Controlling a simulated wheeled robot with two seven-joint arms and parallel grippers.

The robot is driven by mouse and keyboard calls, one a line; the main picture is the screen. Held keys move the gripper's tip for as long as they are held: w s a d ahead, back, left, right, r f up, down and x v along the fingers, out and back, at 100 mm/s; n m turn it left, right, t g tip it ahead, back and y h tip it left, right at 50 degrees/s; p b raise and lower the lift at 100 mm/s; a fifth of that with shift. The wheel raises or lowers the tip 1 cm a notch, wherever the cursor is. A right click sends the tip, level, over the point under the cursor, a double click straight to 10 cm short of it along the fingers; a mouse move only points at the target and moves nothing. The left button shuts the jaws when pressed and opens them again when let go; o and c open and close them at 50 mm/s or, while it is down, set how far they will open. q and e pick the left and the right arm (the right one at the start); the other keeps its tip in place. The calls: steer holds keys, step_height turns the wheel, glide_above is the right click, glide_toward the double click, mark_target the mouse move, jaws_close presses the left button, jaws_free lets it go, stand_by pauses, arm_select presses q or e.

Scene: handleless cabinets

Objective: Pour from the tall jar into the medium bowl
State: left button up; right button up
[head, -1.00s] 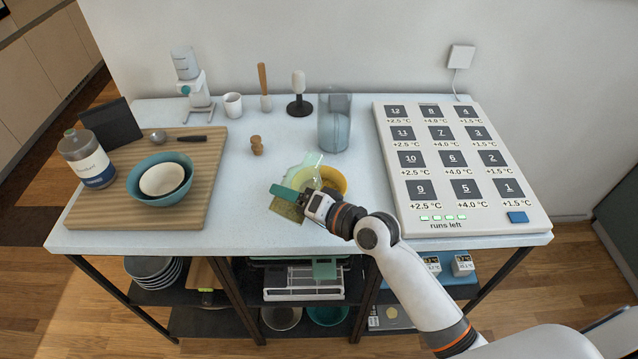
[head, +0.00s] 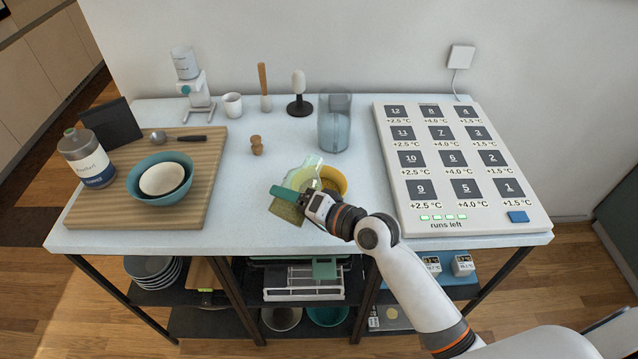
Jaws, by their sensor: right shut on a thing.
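My right gripper (head: 296,199) is at the front middle of the table, shut on a clear, pale-green vessel (head: 303,172), which may be the tall jar. The vessel looks tilted and overlaps a yellow bowl (head: 337,178), probably the medium bowl, in the picture. The gripper and wrist hide part of both. I cannot tell whether the vessel touches the bowl or whether anything flows. Another tall clear container (head: 334,130) stands upright behind them. My left gripper is not in view.
An olive-coloured flat piece (head: 287,212) lies by the gripper. A wooden board (head: 200,180) at left holds a teal bowl (head: 140,190) with a smaller bowl inside and a labelled bottle (head: 88,160). A numbered panel (head: 435,210) fills the right. A wooden peg (head: 257,146) stands mid-table.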

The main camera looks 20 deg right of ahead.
steer(key=shift+w, duration=0.1)
stand_by(0.4)
steer(key=shift+f+m, duration=0.15)
steer(key=shift+m, duration=0.15)
steer(key=shift+s, duration=0.2)
steer(key=shift+w+f, duration=0.15)
stand_by(0.4)
steer(key=shift+m, duration=0.3)
steer(key=shift+p, duration=0.3)
